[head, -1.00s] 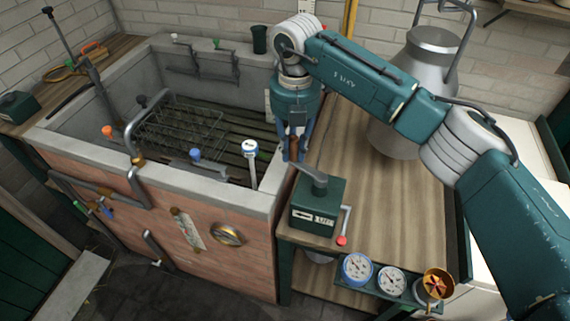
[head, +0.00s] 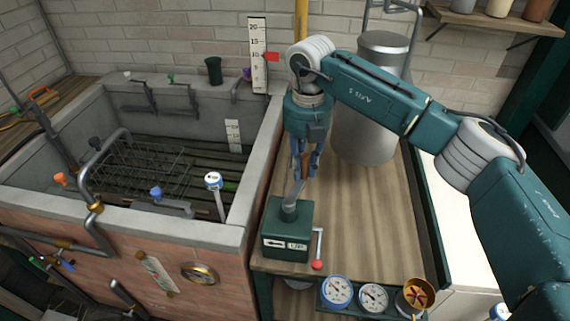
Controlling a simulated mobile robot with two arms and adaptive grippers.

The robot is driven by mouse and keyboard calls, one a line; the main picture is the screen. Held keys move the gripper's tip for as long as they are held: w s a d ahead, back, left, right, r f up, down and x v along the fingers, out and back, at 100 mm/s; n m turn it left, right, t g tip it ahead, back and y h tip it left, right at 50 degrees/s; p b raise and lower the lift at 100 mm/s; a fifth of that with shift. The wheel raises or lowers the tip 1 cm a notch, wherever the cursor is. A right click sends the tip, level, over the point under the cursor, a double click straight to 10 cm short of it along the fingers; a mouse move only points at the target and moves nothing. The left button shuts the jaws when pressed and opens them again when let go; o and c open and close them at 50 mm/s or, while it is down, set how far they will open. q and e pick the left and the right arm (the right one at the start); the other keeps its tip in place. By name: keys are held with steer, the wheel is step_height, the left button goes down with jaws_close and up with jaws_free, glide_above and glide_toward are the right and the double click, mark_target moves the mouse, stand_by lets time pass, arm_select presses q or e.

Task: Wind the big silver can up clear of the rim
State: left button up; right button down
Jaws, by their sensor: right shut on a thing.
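The big silver can (head: 365,130) stands upright at the back of the wooden bench, partly hidden behind my right arm. A grey metal frame rises above its top; how it joins the can is unclear. A green box (head: 287,232) with an arrow label and a grey crank (head: 296,192) on top sits at the bench's front left. My right gripper (head: 303,172) points down above the box and is shut on the crank's handle, which shows brownish between the fingers. My left gripper is not in view.
A stone-rimmed sink (head: 236,235) with a wire rack (head: 140,170) and pipes lies left of the bench. A scale board (head: 258,55) with a red pointer stands behind it. Dials (head: 337,291) and a small red-tipped lever (head: 317,264) are at the bench front. The bench middle is clear.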

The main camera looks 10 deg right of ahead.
steer(key=s+d, duration=0.4)
steer(key=s, duration=0.4)
steer(key=shift+s+f+b, duration=0.15)
steer(key=shift+f+b, duration=0.15)
steer(key=shift+b, duration=0.15)
steer(key=c, duration=1.5)
jaws_free()
steer(key=shift+o, duration=0.2)
steer(key=shift+r, duration=0.15)
